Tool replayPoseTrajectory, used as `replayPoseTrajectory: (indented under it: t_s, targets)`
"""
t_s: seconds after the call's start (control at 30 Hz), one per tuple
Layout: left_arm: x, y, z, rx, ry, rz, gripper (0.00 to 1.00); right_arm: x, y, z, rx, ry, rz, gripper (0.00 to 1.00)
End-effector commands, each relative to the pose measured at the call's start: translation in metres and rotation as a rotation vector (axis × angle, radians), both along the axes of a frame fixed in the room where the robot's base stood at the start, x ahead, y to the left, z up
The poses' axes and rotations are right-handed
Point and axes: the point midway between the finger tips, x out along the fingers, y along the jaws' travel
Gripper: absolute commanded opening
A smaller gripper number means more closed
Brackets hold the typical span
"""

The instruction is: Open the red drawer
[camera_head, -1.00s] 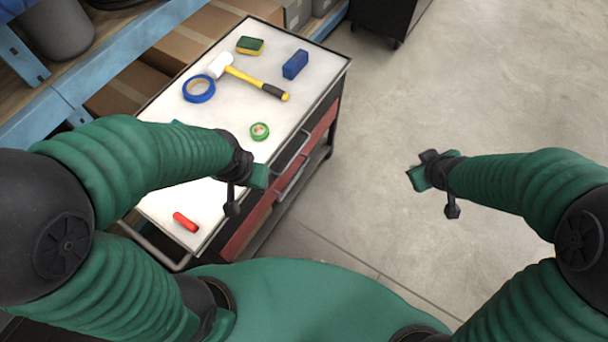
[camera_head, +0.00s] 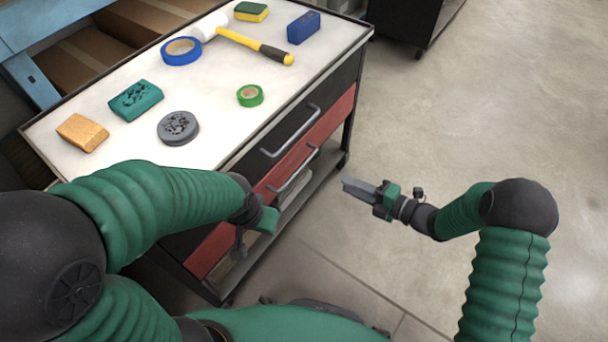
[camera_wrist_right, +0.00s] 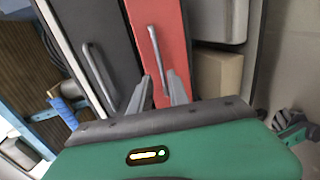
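The red drawer (camera_head: 335,119) is the lower drawer in the front of a dark cart and looks shut.
A black drawer with a handle (camera_head: 291,131) sits above the red one. The white cart top (camera_head: 225,100) holds a hammer (camera_head: 255,45), tape rolls, a sponge and several blocks. A dark cabinet (camera_head: 405,22) stands behind. The floor (camera_head: 440,120) to the right is clear.

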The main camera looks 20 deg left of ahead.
Motion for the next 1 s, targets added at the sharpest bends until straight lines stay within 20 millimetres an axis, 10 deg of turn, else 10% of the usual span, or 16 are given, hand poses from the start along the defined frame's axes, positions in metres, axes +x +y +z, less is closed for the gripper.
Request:
replayPoseTrajectory:
  t_s: [0.6, 1.0]
  targets:
    - [0.000, 0.000, -0.062, 0.000, 0.001, 0.000, 0.41, 0.048, 0.134, -0.031, -0.001, 0.001, -0.001, 0.21]
    - [0.000, 0.000, -0.066, 0.000, 0.000, 0.000, 0.41, 0.055, 0.150, -0.030, -0.002, 0.005, -0.004, 0.21]
